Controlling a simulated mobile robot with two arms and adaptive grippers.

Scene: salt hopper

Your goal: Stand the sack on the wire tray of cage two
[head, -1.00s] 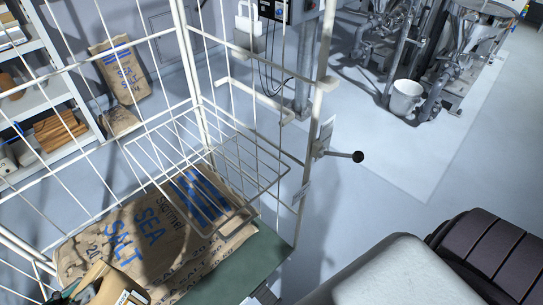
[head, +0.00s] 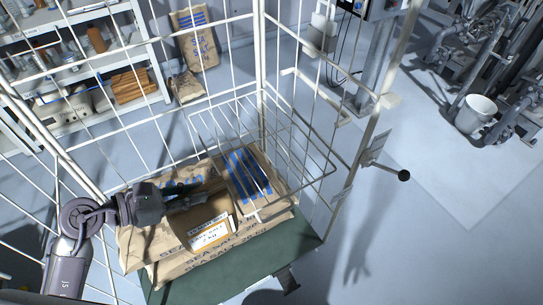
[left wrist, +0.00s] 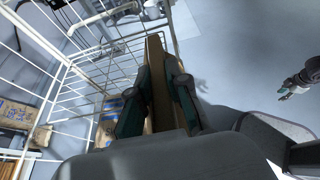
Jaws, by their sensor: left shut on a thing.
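My left gripper (head: 182,190) comes in from the left and is shut on the top of a small brown paper sack (head: 205,219) with a white and orange label. The sack hangs over the large salt sacks in the white wire cage, left of and nearer than the wire tray (head: 290,172). In the left wrist view the teal fingers (left wrist: 158,92) pinch the sack, seen edge-on (left wrist: 155,62). The tray is an open wire basket in the cage's back corner, and it looks empty. My right gripper (left wrist: 287,92) is small at the right of the left wrist view; its jaws are unclear.
Large SEA SALT sacks (head: 262,226) lie on the cage's green base (head: 240,259). White mesh walls and a post with a black-knobbed lever (head: 404,175) bound the cage. Shelves (head: 150,60) stand behind, and a white bucket (head: 476,113) is at right.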

